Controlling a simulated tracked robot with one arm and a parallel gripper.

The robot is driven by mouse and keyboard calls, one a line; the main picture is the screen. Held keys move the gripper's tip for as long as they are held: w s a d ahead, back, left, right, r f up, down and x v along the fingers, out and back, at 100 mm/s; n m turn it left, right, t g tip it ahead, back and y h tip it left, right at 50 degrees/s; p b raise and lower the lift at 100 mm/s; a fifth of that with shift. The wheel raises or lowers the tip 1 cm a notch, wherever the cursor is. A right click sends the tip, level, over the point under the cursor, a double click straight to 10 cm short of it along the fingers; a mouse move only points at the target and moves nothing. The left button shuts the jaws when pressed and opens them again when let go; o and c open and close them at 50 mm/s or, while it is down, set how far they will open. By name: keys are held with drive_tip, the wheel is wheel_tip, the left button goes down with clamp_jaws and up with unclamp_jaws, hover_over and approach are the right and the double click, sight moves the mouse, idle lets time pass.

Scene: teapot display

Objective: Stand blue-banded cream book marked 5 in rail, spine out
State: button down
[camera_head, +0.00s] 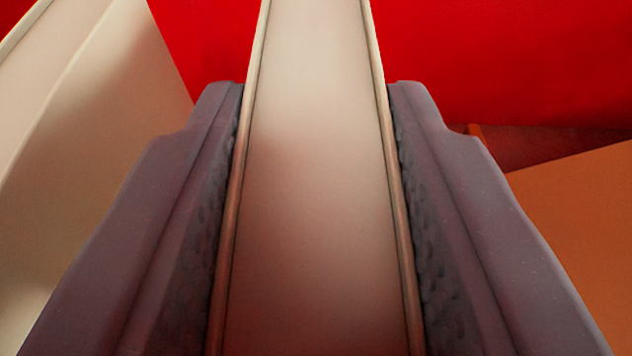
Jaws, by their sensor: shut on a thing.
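My gripper (317,100) is shut on a cream book (312,190). The book stands between the two dark grey fingers, which touch its long tan cover edges on the left and right. A plain cream face runs away from me up the middle of the view and out past the top edge. No blue band and no number 5 show on the part in view. The far end of the book is out of view. I cannot make out the rail for certain.
A bright red surface (500,60) fills the back. A cream slanted piece (90,130) stands close on the left of my gripper. An orange-brown surface (585,220) lies at the right, with a dark red strip (550,145) behind it.

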drive_tip(key=c, duration=1)
unclamp_jaws()
drive_tip(key=shift+c, duration=0.2)
drive_tip(key=shift+s+r, duration=0.1)
drive_tip(key=shift+s, duration=0.05)
drive_tip(key=b+v, duration=0.1)
drive_tip(key=v, duration=1)
drive_tip(key=shift+s+b, duration=0.4)
drive_tip(key=shift+r, duration=0.1)
